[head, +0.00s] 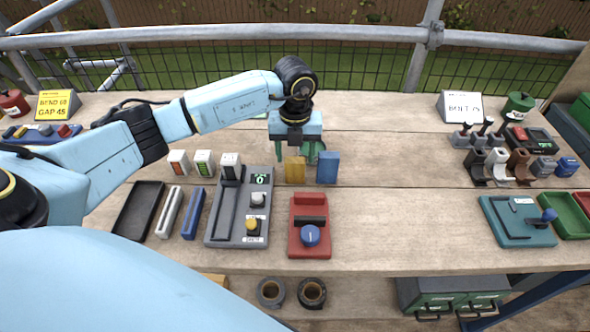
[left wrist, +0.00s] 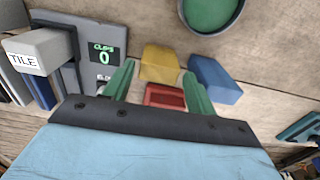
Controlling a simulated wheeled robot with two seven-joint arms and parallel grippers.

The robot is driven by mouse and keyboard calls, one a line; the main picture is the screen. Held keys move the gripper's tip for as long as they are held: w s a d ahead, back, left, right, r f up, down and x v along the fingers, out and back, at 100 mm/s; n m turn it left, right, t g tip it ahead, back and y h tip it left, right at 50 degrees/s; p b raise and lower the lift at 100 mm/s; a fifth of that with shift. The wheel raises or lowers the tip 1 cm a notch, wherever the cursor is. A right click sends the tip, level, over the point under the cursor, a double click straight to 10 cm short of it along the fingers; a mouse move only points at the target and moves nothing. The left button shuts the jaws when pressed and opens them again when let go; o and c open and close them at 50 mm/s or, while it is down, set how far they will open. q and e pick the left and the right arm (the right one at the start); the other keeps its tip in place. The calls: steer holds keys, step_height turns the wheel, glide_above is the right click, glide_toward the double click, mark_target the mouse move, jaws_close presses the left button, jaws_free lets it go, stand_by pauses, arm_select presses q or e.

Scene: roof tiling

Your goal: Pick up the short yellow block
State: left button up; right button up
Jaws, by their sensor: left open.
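The short yellow block (head: 295,169) stands on the wooden bench, just left of a taller blue block (head: 328,167). My left gripper (head: 296,151) is open and empty, with green fingers pointing down just behind and above the yellow block. In the left wrist view the yellow block (left wrist: 160,63) shows beyond the fingertips of the gripper (left wrist: 157,88), between their lines. The blue block (left wrist: 213,78) lies just outside the right finger. Contact with the yellow block is not visible. My right gripper is not in view.
A grey counter panel (head: 225,232) and a red device with a blue knob (head: 309,240) stand in front of the blocks. A round green dish (left wrist: 212,14) shows in the wrist view.

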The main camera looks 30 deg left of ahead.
mark_target(295, 160)
arm_select(q)
steer(key=f, duration=0.4)
steer(key=shift+s, duration=0.2)
steer(key=shift+f, duration=0.2)
steer(key=shift+d, duration=0.1)
steer(key=c, duration=0.7)
steer(key=shift+c, duration=0.2)
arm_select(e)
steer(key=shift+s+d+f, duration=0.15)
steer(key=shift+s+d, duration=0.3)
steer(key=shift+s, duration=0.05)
arm_select(q)
steer(key=shift+r, duration=0.15)
